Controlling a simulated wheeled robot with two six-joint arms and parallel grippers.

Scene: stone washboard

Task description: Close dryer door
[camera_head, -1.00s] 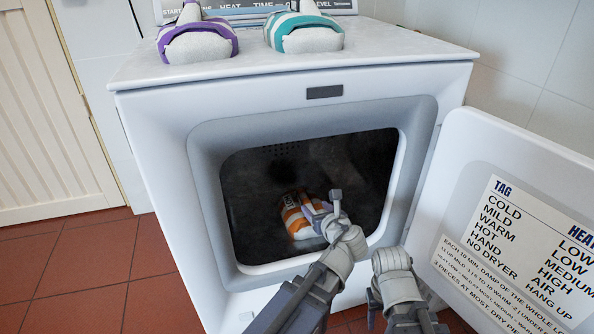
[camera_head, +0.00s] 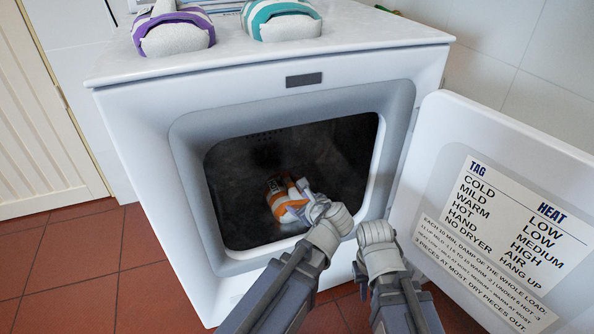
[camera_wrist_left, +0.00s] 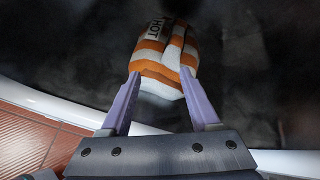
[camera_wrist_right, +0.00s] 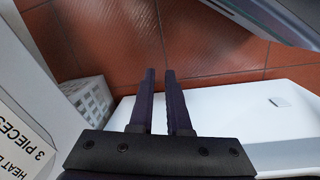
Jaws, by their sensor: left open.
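The white dryer (camera_head: 135,150) stands in front of me with its opening uncovered. Its door (camera_head: 430,150) is swung wide open to the right and has a printed label on its inner face. My left gripper (camera_head: 312,200) is at the opening, open, its fingers reaching in beside an orange-and-white striped cloth item (camera_head: 280,193). In the left wrist view that item (camera_wrist_left: 165,60) lies just beyond and between the fingertips. My right gripper (camera_head: 375,232) is in front of the dryer, left of the door. In the right wrist view its fingers (camera_wrist_right: 160,75) lie close together with nothing visible between them.
A purple-trimmed bundle (camera_head: 173,35) and a teal-trimmed bundle (camera_head: 285,22) sit on the dryer top. A white basket (camera_wrist_right: 92,97) stands on the red tiled floor (camera_head: 90,255). A cream slatted door (camera_head: 40,130) is at the left.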

